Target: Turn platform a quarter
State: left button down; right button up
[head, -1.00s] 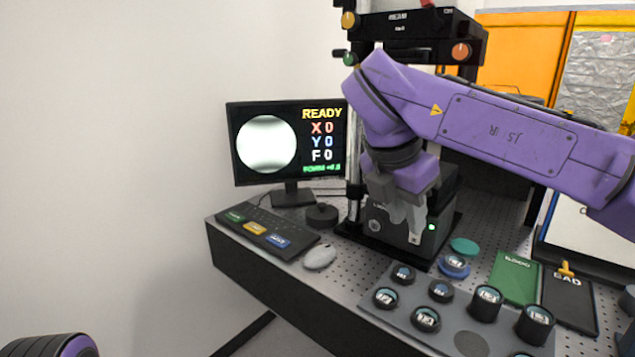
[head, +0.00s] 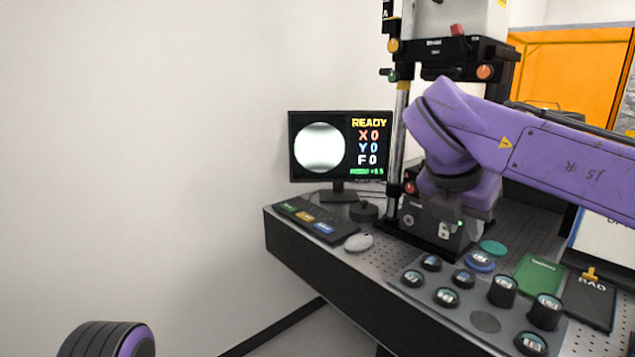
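The interferometer stands on the perforated bench, with a dark base box (head: 432,222) at the foot of its column. Its platform is hidden behind my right arm, so I cannot see how it is turned. The monitor (head: 340,147) reads READY, X 0, Y 0, F 0 beside a round pale image. My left gripper is out of view.
A keypad (head: 308,221), a dark knob (head: 364,211) and a grey mouse (head: 359,243) lie at the bench's left. In front stands a tray (head: 420,293) of several lens pieces. A blue-ringed piece (head: 480,261), a green mat (head: 540,277) and a black BAD mat (head: 588,300) lie nearby.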

jog(key=w+f+n+t+h, duration=0.4)
jog(key=w+f+n+t, duration=0.3)
jog(key=f+n, duration=0.45)
notch_tip(320, 180, down, 18)
jog(key=a+n+y, duration=0.3)
jog(key=n+y, duration=0.1)
jog(key=n, duration=1)
jog(key=s+d+f+n+g+y, duration=0.1)
jog(key=s+f+n, duration=0.4)
jog(key=s+f, duration=0.5)
jog(key=s+d+f+n+g+y, duration=0.2)
jog(key=s+f+n, duration=0.4)
jog(key=s+f, duration=0.4)
notch_tip(320, 180, down, 2)
jog(key=shift+s+d+f+g, duration=0.15)
jog(key=shift+s+d+g, duration=0.05)
jog(key=shift+d+g, duration=0.55)
jog(key=shift+o, duration=1.4)
jog(key=s+d+f+n+g, duration=0.1)
jog(key=s+d+f, duration=0.1)
jog(key=s, duration=0.5)
jog(key=s+d+f+n+g+h, duration=0.1)
jog(key=s+d+f+g, duration=0.1)
jog(key=s, duration=0.5)
jog(key=d+f, duration=0.1)
jog(key=d, duration=0.1)
jog(key=shift+s+d, duration=0.4)
jog(key=shift+s+f+g, duration=0.1)
jog(key=shift+s+g, duration=0.15)
